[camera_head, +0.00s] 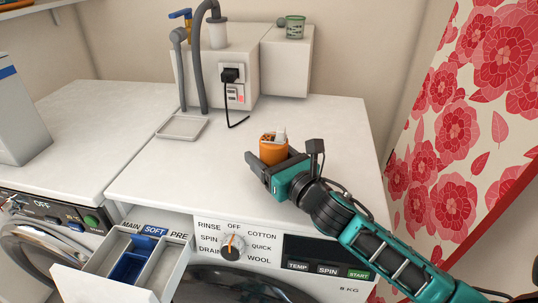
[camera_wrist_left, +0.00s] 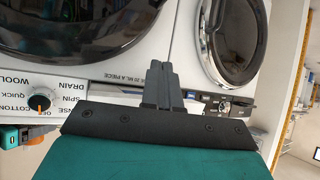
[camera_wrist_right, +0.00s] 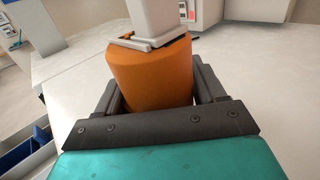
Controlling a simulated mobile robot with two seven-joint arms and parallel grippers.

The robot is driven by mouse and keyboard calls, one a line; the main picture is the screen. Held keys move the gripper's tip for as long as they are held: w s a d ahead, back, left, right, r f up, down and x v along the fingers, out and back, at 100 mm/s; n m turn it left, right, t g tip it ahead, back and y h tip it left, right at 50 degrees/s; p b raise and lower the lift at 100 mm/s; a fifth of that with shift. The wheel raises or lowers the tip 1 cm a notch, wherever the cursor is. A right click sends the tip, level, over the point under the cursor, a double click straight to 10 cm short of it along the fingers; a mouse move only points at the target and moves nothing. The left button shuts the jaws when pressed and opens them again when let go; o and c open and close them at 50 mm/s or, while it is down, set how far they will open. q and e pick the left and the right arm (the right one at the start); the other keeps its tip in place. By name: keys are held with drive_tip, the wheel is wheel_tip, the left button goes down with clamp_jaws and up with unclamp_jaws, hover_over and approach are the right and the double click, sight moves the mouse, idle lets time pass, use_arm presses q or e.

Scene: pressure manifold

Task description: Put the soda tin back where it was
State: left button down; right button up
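The soda tin (camera_head: 270,150) is an orange can with a white scoop-like piece (camera_head: 280,135) at its top. It is over the right part of the white worktop; I cannot tell whether it touches the top. My right gripper (camera_head: 268,165) has its fingers on both sides of the tin and appears shut on it. In the right wrist view the tin (camera_wrist_right: 152,75) fills the space between the fingers, and the white piece (camera_wrist_right: 155,20) rises from it. My left gripper (camera_wrist_left: 162,85) is shut and empty in front of the machines and is outside the head view.
A shallow grey tray (camera_head: 182,127) lies on the worktop, left of the tin. A white wall box (camera_head: 225,70) with a plug and hoses stands behind. The detergent drawer (camera_head: 130,262) is pulled out at the front. The flowered panel (camera_head: 465,120) bounds the right.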

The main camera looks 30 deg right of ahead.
drive_tip(key=o, duration=0.4)
drive_tip(key=shift+c, duration=0.2)
drive_tip(key=shift+r, duration=0.15)
drive_tip(key=s, duration=0.3)
drive_tip(key=s+d, duration=0.1)
drive_tip(key=s, duration=0.6)
drive_tip(key=shift+s+d, duration=0.2)
drive_tip(key=shift+s, duration=0.05)
drive_tip(key=shift+s+d, duration=0.15)
drive_tip(key=shift+s, duration=0.55)
